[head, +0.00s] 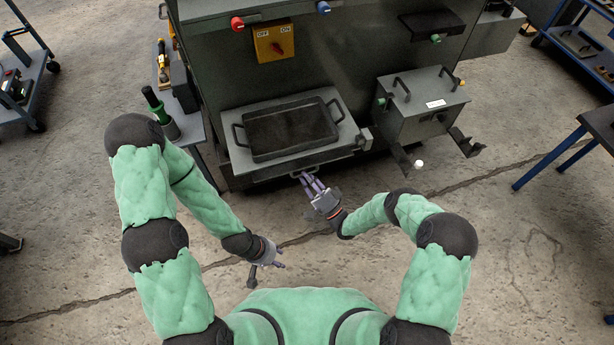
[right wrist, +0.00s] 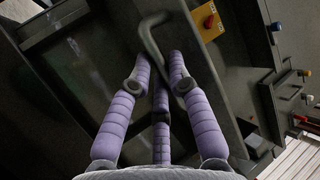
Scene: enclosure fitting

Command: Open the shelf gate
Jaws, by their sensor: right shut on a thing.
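The shelf (head: 236,157) sticks out from the front of the dark green enclosure and bears a dark tray. I take its front edge (head: 318,164), with a thin bar handle, to be the gate. My right gripper (head: 310,183) is at this edge. In the right wrist view its purple fingers (right wrist: 162,85) are shut around a dark bent bar handle (right wrist: 152,38) on a dark panel. The fingers cover part of the bar. My left gripper (head: 276,262) hangs low over the floor, away from the shelf and seemingly empty; its finger gap is too small to judge.
The dark tray (head: 290,128) with side handles lies on the shelf. A grey box (head: 422,105) with handles and brackets stands to the right. A yellow OFF/ON switch (head: 273,41) is above. A side cart (head: 187,128) holds a green-handled tool. The floor in front is clear.

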